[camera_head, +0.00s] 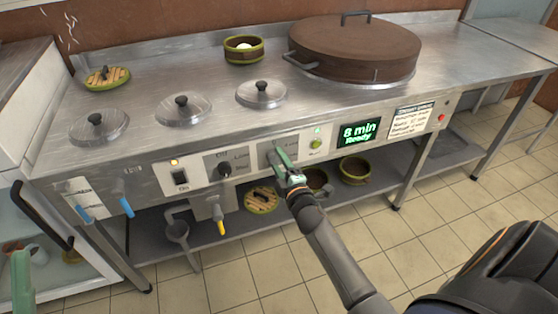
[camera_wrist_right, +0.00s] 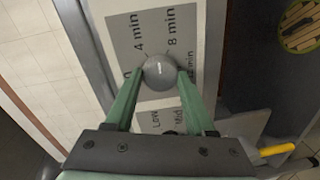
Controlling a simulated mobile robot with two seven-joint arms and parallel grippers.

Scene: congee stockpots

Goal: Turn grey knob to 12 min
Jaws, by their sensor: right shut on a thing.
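The grey knob (camera_wrist_right: 160,71) sits on a grey dial plate (camera_wrist_right: 190,30) in the right wrist view. "4 min" and "8 min" are readable there; "12 min" is partly covered by a finger. A short light mark shows on the knob, but which label it points to is unclear. My right gripper (camera_wrist_right: 158,74) is shut on the knob, one green finger on each side. In the head view my right gripper (camera_head: 282,160) hides the knob at the front panel. The display (camera_head: 359,132) reads "8 min Ready". A green part of my left gripper (camera_head: 22,282) shows at the lower left.
A green button (camera_head: 316,143) lies to the right. A large brown lid (camera_head: 355,48) and several small lids sit on the steel counter (camera_head: 190,65). A yellow-handled tap (camera_head: 221,227) hangs below.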

